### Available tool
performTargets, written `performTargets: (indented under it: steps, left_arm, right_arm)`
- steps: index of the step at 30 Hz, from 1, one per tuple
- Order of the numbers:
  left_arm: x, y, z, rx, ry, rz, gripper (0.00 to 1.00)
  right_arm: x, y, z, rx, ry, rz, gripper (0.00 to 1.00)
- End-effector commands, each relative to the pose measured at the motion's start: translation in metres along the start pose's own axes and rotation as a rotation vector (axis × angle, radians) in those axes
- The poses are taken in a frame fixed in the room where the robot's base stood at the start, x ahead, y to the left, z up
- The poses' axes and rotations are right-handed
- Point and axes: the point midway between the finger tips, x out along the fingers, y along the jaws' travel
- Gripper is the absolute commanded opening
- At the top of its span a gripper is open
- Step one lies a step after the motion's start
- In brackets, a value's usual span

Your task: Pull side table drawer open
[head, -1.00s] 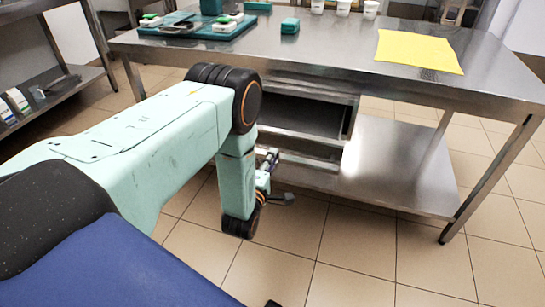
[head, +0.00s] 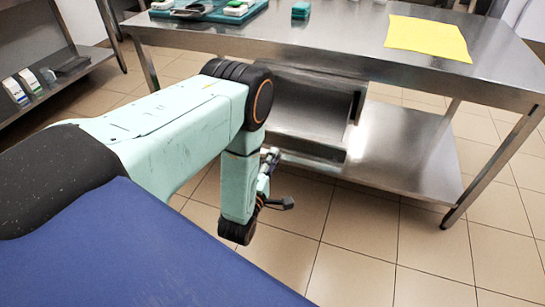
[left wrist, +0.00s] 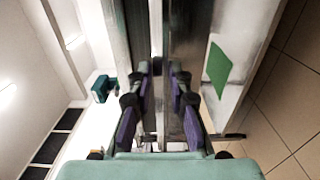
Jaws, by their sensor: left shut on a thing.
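The steel side table (head: 330,60) has a drawer (head: 308,108) under its top. The drawer stands partly out, and its bare metal inside shows from above. My left gripper (head: 268,160) is at the drawer's front, low and left, partly hidden by my own wrist. In the left wrist view its fingers (left wrist: 159,75) are shut on the drawer's front edge or handle; the exact grip spot is hard to make out. The drawer front (left wrist: 183,45) runs as a metal band beside the fingers. My right gripper is in neither view.
On the tabletop lie a yellow sheet (head: 428,38), a small teal block (head: 300,10) and a teal tray (head: 258,8) with items. A lower shelf (head: 410,160) spans beneath. Another steel shelf unit (head: 60,85) stands at left. The tiled floor in front is clear.

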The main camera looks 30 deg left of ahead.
Motion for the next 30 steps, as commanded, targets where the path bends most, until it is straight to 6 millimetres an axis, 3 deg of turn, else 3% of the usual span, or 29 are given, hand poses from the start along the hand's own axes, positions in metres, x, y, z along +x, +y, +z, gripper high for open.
performTargets:
  steps: [10,11,18,30]
  left_arm:
    - [-0.0018,-0.0003,-0.0001,0.0,0.001,-0.001,0.0]
    - [-0.0019,-0.0004,-0.0001,0.0,0.001,-0.001,0.2]
    - [-0.0024,-0.0004,0.0,0.0,0.0,-0.001,0.4]
    - [-0.0013,0.006,-0.0001,0.0,0.001,0.001,0.41]
  right_arm:
    - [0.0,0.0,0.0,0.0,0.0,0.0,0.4]
    - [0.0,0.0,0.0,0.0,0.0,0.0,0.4]
    - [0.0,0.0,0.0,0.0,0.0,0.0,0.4]
    - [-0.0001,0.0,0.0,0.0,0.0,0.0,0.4]
